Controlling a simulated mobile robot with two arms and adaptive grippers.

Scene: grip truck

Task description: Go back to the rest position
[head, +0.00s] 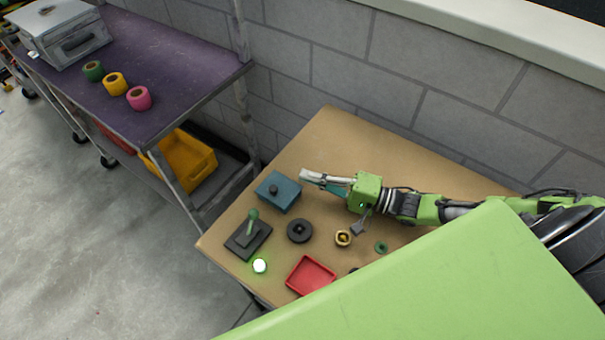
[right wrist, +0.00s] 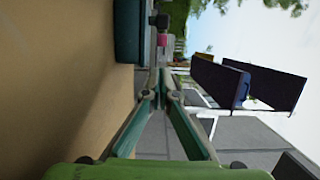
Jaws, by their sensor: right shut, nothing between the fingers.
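My right gripper (head: 311,177) is over the wooden table (head: 340,130) in the head view, its arm coming in from the right. Its fingers point left, just to the right of and behind the blue box with a dark knob (head: 280,192). In the right wrist view the fingers (right wrist: 165,80) meet at their tips with nothing between them. The side of the blue box (right wrist: 132,30) shows at the upper left there, beside the fingers; I cannot tell whether they touch. My left gripper is not in view.
On the table are a green-handled joystick (head: 251,230), a glowing button (head: 260,266), a black knob (head: 299,231), a brass ring (head: 343,238), a green ring (head: 381,247) and a red tray (head: 311,276). A purple-topped cart (head: 185,60) stands left; a brick wall (head: 440,80) is behind.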

